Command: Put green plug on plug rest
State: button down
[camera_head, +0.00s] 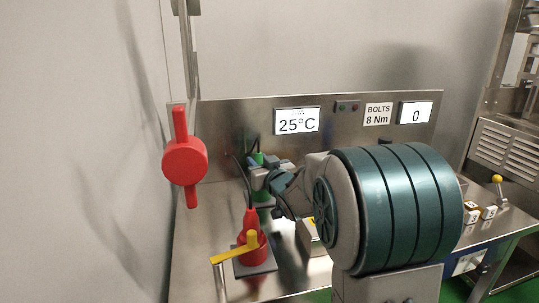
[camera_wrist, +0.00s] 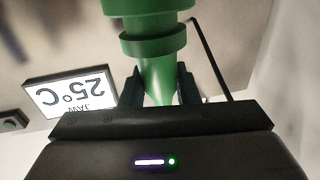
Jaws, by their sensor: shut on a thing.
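The green plug (camera_wrist: 152,50) fills the upper middle of the wrist view, with its narrow end between the fingers of my gripper (camera_wrist: 160,88). My gripper is shut on it. In the head view my gripper (camera_head: 262,170) is at the back left of the steel bench, and a bit of the green plug (camera_head: 258,158) shows above it. A green part (camera_head: 265,198) also shows just below my gripper. I cannot tell from these frames which thing is the plug rest, or whether the plug touches anything beneath it.
A red plug (camera_head: 250,221) stands in a red socket with a yellow lever (camera_head: 235,250) in front of my gripper. A red rotary handle (camera_head: 184,160) is on the left wall. A display reading 25°C (camera_head: 297,120) is on the back panel. Dark cables run near the plugs.

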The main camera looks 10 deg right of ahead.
jog(key=shift+f, duration=0.5)
jog(key=c, duration=1.1)
grip_release()
jog(key=shift+f, duration=0.1)
